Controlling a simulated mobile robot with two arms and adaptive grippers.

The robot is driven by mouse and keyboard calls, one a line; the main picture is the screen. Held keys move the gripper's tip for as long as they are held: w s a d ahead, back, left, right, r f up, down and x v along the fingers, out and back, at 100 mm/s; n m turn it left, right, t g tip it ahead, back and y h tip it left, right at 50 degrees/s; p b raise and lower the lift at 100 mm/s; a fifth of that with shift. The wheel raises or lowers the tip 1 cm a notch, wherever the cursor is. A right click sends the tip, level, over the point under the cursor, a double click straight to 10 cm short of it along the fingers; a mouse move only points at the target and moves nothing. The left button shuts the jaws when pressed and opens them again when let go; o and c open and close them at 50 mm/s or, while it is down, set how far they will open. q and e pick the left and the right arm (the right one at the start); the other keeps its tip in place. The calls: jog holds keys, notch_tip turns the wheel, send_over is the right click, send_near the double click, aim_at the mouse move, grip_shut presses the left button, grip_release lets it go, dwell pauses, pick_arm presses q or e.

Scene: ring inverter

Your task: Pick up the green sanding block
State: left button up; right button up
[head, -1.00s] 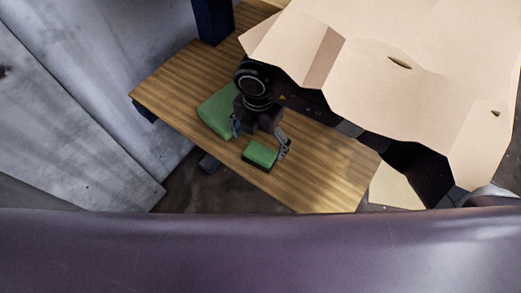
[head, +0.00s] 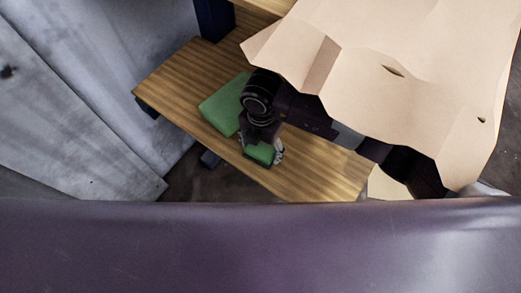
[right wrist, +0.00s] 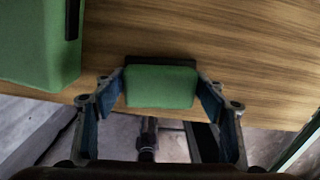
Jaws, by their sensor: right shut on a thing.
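The green sanding block (head: 260,153) is a small green piece with a dark backing, near the front edge of the wooden shelf. It also shows in the right wrist view (right wrist: 160,87), between the two fingers. My right gripper (head: 261,149) is shut on it, one finger on each short side; its fingers also show in the right wrist view (right wrist: 160,92). The block is at or very close to the shelf surface; I cannot tell if there is a gap. My left gripper is not in view.
A larger green box (head: 222,102) lies on the wooden shelf (head: 325,172) behind and left of my right gripper. A tan cardboard-like sheet (head: 420,75) hangs over my right arm. A dark blue post (head: 213,18) stands at the back. The shelf right of the block is clear.

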aim_at(261, 147)
jog(key=shift+c, duration=0.7)
jog(key=shift+r, duration=0.25)
notch_tip(261, 147, up, 8)
jog(key=b, duration=0.3)
jog(key=shift+r, duration=0.8)
